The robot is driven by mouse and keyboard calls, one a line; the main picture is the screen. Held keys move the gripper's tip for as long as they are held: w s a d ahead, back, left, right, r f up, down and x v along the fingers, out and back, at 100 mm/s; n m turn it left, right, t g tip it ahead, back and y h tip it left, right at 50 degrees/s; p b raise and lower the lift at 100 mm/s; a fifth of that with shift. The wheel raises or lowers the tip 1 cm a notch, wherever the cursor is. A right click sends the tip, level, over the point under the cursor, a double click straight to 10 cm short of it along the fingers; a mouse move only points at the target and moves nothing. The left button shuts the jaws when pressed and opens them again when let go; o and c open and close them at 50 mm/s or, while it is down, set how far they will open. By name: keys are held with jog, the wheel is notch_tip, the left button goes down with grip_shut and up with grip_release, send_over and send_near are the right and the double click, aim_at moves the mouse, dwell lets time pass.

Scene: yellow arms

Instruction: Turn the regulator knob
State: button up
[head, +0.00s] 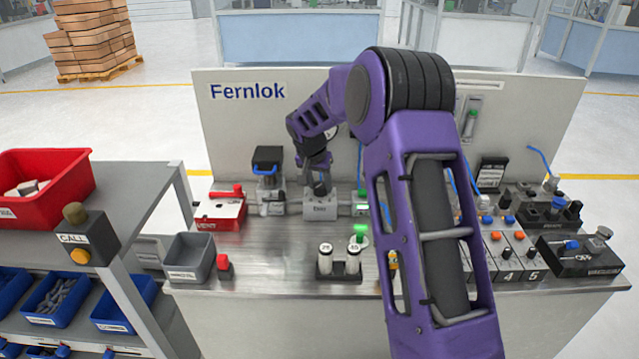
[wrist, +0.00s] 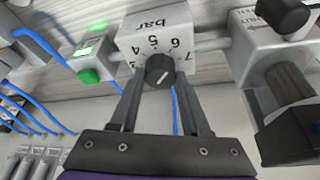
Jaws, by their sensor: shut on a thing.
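My gripper (wrist: 159,80) is shut on the knob, one finger on each side. In the head view my gripper (head: 320,184) reaches down to the block, and the knob is hidden there.
A block with a green button (wrist: 88,76) sits on the line beside the regulator. A stand with two cylinders (head: 338,270) is in front.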

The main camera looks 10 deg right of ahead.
grip_shut()
jog(key=shift+n, duration=0.3)
jog(key=n+y, duration=0.1)
jog(key=n, duration=0.1)
jog(key=n+p, duration=0.1)
jog(key=n, duration=0.1)
jog(key=shift+d+r+t+y, duration=0.1)
jog(key=shift+d+t+y, duration=0.1)
jog(key=shift+t+y, duration=0.15)
jog(key=shift+n+y+p, duration=0.3)
jog(key=shift+n+y, duration=0.15)
jog(key=shift+n, duration=0.75)
jog(key=o, duration=1.2)
grip_release()
jog(key=shift+c, duration=0.2)
jog(key=v, duration=1.7)
